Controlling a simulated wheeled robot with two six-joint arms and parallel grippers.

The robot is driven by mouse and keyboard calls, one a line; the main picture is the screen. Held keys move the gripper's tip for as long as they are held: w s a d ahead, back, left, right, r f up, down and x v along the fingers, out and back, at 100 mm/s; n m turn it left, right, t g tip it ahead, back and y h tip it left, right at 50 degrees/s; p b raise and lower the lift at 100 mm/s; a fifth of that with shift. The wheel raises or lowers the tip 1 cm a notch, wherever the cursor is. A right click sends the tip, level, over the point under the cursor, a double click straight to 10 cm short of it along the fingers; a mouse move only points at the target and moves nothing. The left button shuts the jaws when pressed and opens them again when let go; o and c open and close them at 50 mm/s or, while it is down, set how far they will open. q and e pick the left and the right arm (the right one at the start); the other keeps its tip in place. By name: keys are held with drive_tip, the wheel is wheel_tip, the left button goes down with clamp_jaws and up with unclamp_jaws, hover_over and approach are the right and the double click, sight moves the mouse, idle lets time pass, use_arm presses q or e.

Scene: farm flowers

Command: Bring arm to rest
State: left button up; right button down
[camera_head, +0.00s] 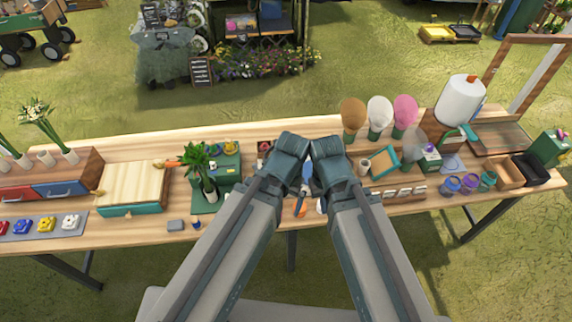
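My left arm (238,232) comes in from the lower left and my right arm (365,232) from the lower right. Both reach up over the middle of the wooden table, and their wrists come close together there. The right wrist end (328,160) and the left wrist end (290,150) cover most of what lies beneath them. The fingers of both grippers are too hidden to show whether they are open or shut. A small blue and white item shows in the gap between the wrists, and an orange-tipped item (300,208) lies just below it.
The long wooden table (120,228) carries a cutting board (130,185), a potted plant (200,165), a paper roll (460,100), coloured brushes (380,112), paint jars (470,183) and a wooden frame (540,75). Small free patches show along the front edge, left of my arms.

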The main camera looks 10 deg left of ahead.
wheel_tip(320, 180, down, 12)
drive_tip(key=b, duration=1.1)
drive_tip(key=shift+b, duration=0.35)
